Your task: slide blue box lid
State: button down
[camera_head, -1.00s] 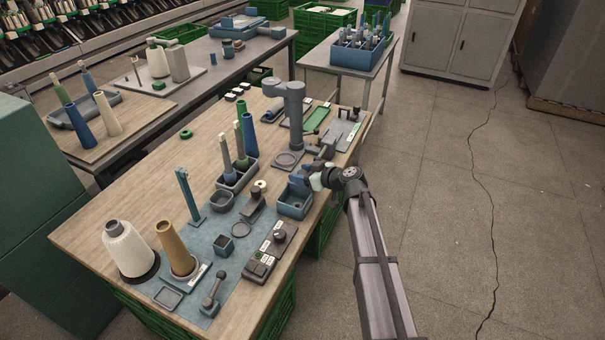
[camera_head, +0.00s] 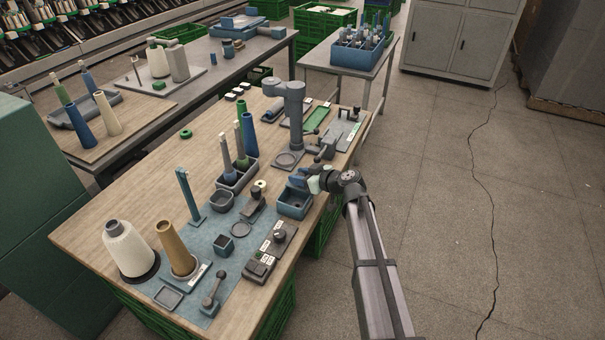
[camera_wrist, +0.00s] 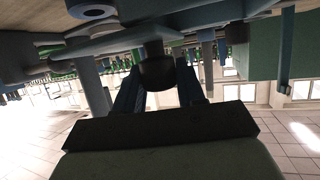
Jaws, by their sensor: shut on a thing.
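The blue box (camera_head: 293,208) stands at the right front edge of the wooden table, with its dark inside showing from above. A blue lid-like piece (camera_head: 299,182) is at its far side, partly hidden by my gripper. My gripper (camera_head: 314,180) is low over that far right side of the box, its fingers small and hard to make out. In the wrist view, dark blue fingers (camera_wrist: 158,85) stand either side of a dark round knob (camera_wrist: 156,66), and my gripper is shut on it. Whether the lid still touches the box rim cannot be told.
A grey post (camera_head: 295,115) with an arm stands just behind the box. A control panel (camera_head: 270,252) lies in front of it, and a spool holder (camera_head: 237,176) is to the left. A green crate (camera_head: 325,228) is below the table edge. Floor to the right is clear.

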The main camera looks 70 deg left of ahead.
jog(key=s+d, duration=0.5)
jog(key=shift+s+d, duration=0.15)
jog(key=c, duration=0.8)
grip_release()
jog(key=shift+o, duration=0.2)
jog(key=shift+d, duration=0.1)
jog(key=v, duration=1.3)
jog(key=shift+w+d, duration=0.25)
jog(key=shift+r, duration=0.1)
